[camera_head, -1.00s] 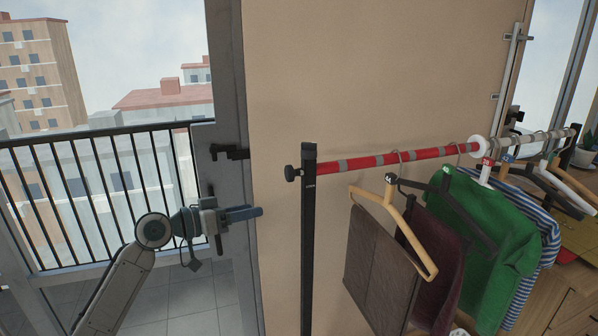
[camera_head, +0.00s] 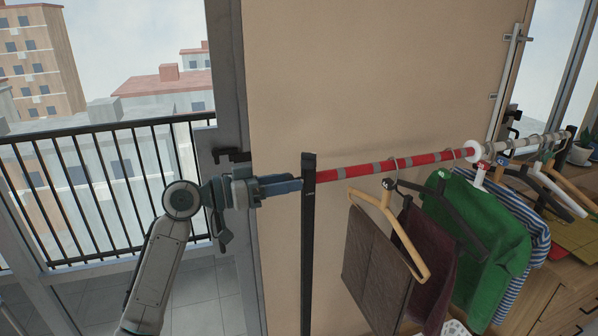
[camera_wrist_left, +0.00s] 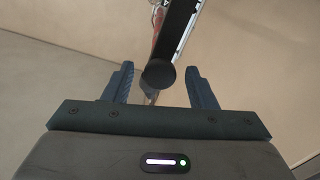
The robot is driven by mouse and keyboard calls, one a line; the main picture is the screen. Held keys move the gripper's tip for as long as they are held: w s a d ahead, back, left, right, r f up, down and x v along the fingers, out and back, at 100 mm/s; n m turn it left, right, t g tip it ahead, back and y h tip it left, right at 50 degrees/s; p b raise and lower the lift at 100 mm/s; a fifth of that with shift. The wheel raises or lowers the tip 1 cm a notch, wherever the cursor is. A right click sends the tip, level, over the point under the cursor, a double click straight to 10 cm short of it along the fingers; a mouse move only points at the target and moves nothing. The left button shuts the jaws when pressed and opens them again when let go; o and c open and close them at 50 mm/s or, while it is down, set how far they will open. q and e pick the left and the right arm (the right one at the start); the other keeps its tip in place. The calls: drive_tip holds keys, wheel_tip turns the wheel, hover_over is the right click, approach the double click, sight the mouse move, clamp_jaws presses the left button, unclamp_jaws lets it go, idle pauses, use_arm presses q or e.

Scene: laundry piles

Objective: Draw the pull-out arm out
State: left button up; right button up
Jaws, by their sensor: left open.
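A red rail with grey bands (camera_head: 400,160) runs right from a black upright post (camera_head: 308,250). My left gripper (camera_head: 290,185) is open at the post's left side, level with the rail's end. The end knob is hidden by the gripper in the head view. In the left wrist view a round black knob (camera_wrist_left: 158,74) lies between the two open fingers (camera_wrist_left: 160,80), with a gap on each side. The black post (camera_wrist_left: 178,40) rises behind it. My right gripper is in neither view.
Trousers (camera_head: 375,255), a green top (camera_head: 460,235) and other clothes hang on the rail. Empty hangers (camera_head: 545,180) crowd its far right part. A beige wall panel (camera_head: 380,70) stands behind. A door frame with a dark handle (camera_head: 232,156) is close to my left gripper.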

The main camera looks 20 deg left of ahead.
use_arm(q)
drive_tip(key=shift+p+x, duration=0.65)
drive_tip(key=shift+x, duration=1.15)
clamp_jaws()
drive_tip(key=shift+a+f, duration=0.1)
